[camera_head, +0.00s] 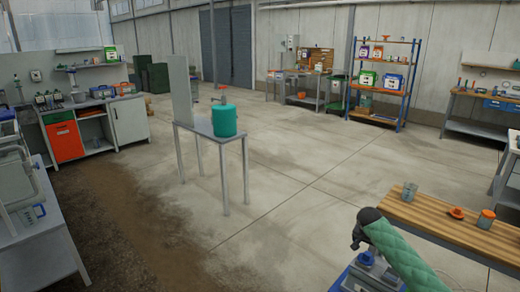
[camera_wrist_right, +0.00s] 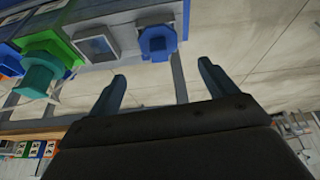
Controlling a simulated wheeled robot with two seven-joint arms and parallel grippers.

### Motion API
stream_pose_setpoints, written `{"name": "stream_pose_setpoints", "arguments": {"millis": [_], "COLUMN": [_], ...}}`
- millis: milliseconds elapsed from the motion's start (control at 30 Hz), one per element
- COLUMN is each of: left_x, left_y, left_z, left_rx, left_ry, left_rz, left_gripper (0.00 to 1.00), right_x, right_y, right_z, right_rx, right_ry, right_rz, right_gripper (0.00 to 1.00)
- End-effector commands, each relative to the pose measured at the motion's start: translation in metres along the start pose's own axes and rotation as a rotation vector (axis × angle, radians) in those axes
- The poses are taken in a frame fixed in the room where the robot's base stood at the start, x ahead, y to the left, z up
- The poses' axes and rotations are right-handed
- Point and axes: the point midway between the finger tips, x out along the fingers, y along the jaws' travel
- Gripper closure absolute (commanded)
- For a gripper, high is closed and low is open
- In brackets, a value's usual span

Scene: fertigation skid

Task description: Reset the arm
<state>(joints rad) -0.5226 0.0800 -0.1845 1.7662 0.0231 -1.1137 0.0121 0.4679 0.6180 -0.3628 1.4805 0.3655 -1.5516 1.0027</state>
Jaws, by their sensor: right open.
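My right arm, in a green padded sleeve, comes in at the bottom right of the head view. Its dark gripper (camera_head: 356,241) is at the sleeve's far end, above a blue-topped unit (camera_head: 366,258). In the right wrist view the two fingers of my right gripper (camera_wrist_right: 162,72) are spread apart with nothing between them. A blue knob-like part (camera_wrist_right: 157,42) shows beyond the fingertips, apart from them as far as I can tell. My left gripper is not in view.
A wooden-topped bench (camera_head: 450,226) stands right of my right arm, with a clear cup (camera_head: 409,192), an orange item (camera_head: 456,212) and an orange-lidded jar (camera_head: 486,219). A narrow table (camera_head: 212,133) holds a teal canister (camera_head: 224,121). Concrete floor (camera_head: 300,185) between them is clear.

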Motion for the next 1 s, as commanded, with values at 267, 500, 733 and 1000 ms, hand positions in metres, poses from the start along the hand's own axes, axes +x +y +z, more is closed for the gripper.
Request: {"name": "stream_pose_setpoints", "arguments": {"millis": [267, 500, 733, 1000], "left_x": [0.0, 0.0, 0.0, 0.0], "left_y": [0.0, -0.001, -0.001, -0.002], "left_z": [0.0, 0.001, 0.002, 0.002], "left_rx": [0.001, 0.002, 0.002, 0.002], "left_ry": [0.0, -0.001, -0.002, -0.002], "left_rz": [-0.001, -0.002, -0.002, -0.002], "left_gripper": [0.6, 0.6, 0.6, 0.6], "right_x": [-0.011, -0.042, -0.049, -0.019], "right_y": [-0.018, -0.046, -0.081, -0.094], "right_z": [-0.02, -0.038, 0.001, 0.089], "right_rx": [-0.378, -0.63, -0.836, -0.964], "right_ry": [0.13, 0.295, 0.407, 0.424], "right_rz": [-0.064, -0.108, -0.157, -0.204], "right_gripper": [0.16, 0.16, 0.16, 0.16]}}
